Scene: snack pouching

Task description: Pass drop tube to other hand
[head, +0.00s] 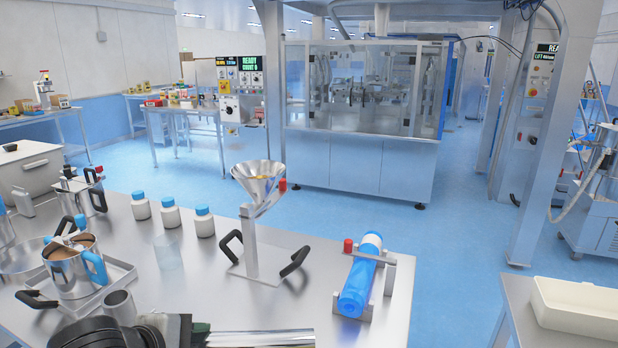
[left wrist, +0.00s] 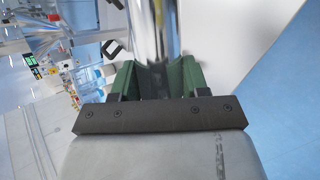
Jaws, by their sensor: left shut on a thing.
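The drop tube (head: 262,338) is a shiny metal cylinder at the bottom edge of the head view. It lies roughly level, pointing right, and its lower side is cut off by the frame. My left gripper (head: 198,334) is shut on its left end. In the left wrist view the green fingers of my left gripper (left wrist: 154,80) close around the tube (left wrist: 152,28), which runs away from the jaws. My right gripper is not in view.
On the steel table (head: 225,300) stand a funnel (head: 258,182) on a black-handled stand and a blue roll (head: 358,285) in a cradle at right. Several white bottles (head: 171,213) line the back. A tray (head: 105,275) holds metal jugs (head: 70,276) at left.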

